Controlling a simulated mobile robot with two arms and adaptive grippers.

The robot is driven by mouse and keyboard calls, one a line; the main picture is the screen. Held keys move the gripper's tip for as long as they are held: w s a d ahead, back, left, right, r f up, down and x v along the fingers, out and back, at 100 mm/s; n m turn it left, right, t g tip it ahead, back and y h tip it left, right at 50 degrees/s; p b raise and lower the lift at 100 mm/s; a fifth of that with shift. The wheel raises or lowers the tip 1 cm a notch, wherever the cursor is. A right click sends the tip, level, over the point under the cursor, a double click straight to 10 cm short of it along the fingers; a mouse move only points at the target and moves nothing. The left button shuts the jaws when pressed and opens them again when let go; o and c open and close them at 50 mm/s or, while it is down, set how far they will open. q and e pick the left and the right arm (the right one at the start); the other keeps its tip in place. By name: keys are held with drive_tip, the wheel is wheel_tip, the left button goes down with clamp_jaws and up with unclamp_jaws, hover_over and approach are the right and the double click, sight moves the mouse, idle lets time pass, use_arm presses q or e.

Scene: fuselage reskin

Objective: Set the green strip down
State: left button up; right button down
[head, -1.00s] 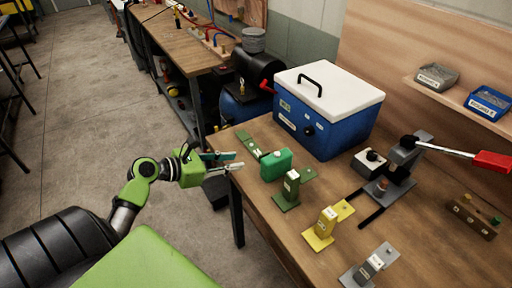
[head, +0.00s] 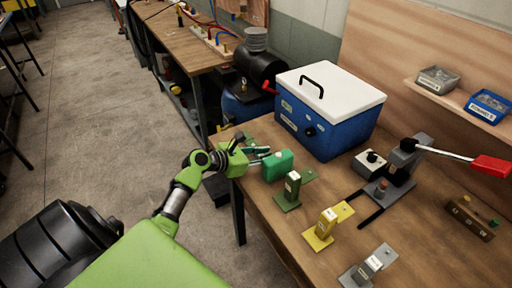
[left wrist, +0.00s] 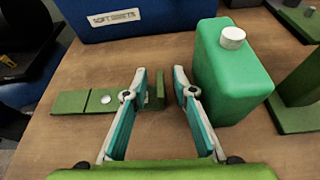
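A flat green strip (left wrist: 82,102) with a round silver stud lies on the wooden table in the left wrist view. A small upright green piece (left wrist: 160,88) stands at its right end; whether the two are one part I cannot tell. In the head view, my left gripper (head: 264,153) hides most of this spot. In the left wrist view, my left gripper (left wrist: 162,85) is open, its teal-padded fingers apart on either side of the upright piece. I see no clear contact. My right gripper is not in view.
A green canister (left wrist: 232,70) with a white cap stands close to the right finger. A blue cooler (head: 318,130) stands behind. Dark green (head: 291,188), yellow (head: 326,223) and grey (head: 368,268) stands line the table front. A lever press (head: 390,175) is further right.

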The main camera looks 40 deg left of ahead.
use_arm(q)
clamp_jaws()
drive_tip(key=shift+r, duration=0.1)
